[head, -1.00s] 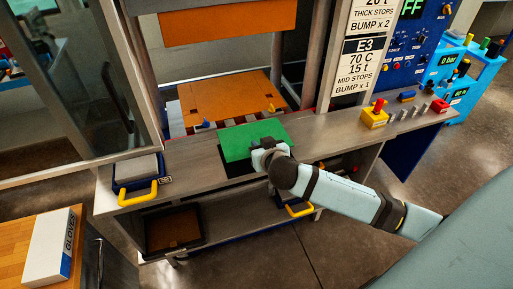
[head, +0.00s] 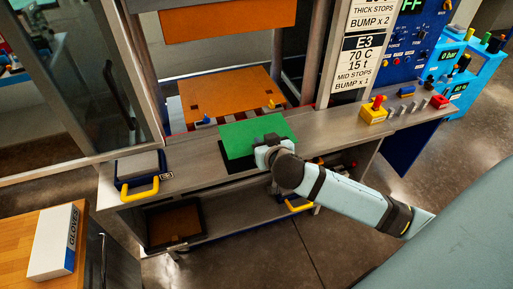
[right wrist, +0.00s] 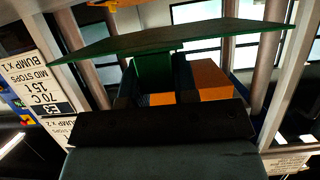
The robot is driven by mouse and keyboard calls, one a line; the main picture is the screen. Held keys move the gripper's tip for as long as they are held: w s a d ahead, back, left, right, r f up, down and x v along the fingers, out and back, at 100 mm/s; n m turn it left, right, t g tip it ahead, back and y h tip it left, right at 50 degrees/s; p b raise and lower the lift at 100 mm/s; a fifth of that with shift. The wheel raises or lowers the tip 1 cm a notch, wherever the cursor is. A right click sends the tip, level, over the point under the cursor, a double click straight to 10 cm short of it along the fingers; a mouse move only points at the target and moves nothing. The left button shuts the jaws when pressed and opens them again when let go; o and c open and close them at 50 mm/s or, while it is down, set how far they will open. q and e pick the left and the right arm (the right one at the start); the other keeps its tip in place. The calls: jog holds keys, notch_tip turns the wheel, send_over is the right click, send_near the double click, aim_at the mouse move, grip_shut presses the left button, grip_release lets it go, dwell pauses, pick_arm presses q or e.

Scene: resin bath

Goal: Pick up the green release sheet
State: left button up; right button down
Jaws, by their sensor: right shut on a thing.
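The green release sheet (head: 250,135) is a flat green rectangle over the grey bench in front of the press. In the right wrist view, a green grip block (right wrist: 153,68) under the sheet (right wrist: 190,37) sits between the two dark fingers (right wrist: 156,78). The sheet appears held just above a black pad (head: 224,157), which shows along its left and near edges. The exact gap is hard to tell. My left gripper is not in view.
The press with its orange lower plate (head: 225,92) stands behind the sheet. A blue tray with a yellow handle (head: 139,188) is at the bench's left. A yellow block with a red knob (head: 373,113) is at the right. Bare bench top (head: 325,133) lies between.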

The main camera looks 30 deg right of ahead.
jog(key=s+a, duration=0.1)
jog(key=s, duration=0.6)
jog(key=shift+a, duration=0.4)
